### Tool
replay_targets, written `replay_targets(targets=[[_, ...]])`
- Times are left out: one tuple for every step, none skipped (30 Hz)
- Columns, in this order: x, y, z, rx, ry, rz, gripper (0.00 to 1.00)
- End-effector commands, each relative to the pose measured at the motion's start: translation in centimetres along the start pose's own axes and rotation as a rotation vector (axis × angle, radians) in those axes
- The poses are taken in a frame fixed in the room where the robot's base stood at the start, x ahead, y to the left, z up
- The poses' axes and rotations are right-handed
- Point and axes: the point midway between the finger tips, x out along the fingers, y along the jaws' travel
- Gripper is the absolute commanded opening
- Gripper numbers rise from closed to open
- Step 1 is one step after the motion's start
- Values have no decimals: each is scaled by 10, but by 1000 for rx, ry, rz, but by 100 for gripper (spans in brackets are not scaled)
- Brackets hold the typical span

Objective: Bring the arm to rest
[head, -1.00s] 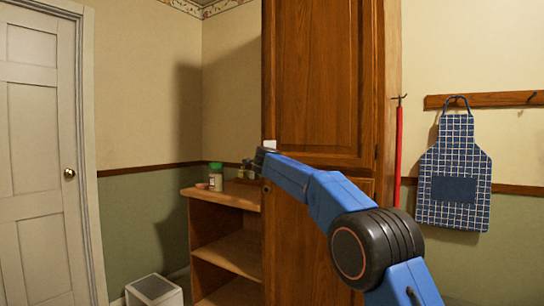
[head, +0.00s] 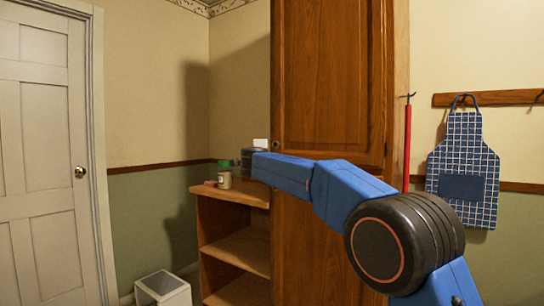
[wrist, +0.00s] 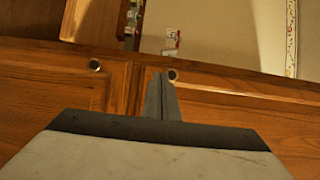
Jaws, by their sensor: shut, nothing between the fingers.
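My blue arm (head: 345,195) reaches from the lower right toward the left in the head view, in front of the tall wooden cabinet. My gripper (wrist: 161,82) shows in the wrist view with its narrow grey fingers together and nothing between them. The fingers point toward the wooden cabinet front (wrist: 220,105) with its two round knobs. In the head view the arm's far end is near the cabinet's left edge, and the fingertips are hard to make out there.
A low wooden shelf unit (head: 235,250) stands left of the tall cabinet (head: 330,80), with a green-lidded jar (head: 225,179) on top. A white bin (head: 163,290) is on the floor. A white door (head: 45,150) is at left. A checked apron (head: 463,160) hangs at right.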

Motion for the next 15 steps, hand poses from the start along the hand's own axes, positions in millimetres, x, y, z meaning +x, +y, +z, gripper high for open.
replay_targets(targets=[[-5,0,3,0,-1,0,0],[-7,0,4,0,-1,1,0],[-9,0,6,1,-1,1,0],[-10,0,6,0,-1,0,0],[-12,-1,5,-1,-2,-1,0],[-14,-3,4,-5,-5,-4,0],[-16,-5,1,-12,-9,-8,0],[-18,-8,-2,-21,-15,-13,0],[-21,-12,-8,-37,-25,-21,0],[-24,-17,-14,-52,-35,-29,0],[-27,-20,-20,-70,-46,-36,0],[-34,-27,-28,-98,-65,-48,0],[-39,-31,-34,-123,-81,-57,0],[-45,-34,-41,-148,-96,-64,0],[-53,-38,-50,-183,-119,-73,0]])
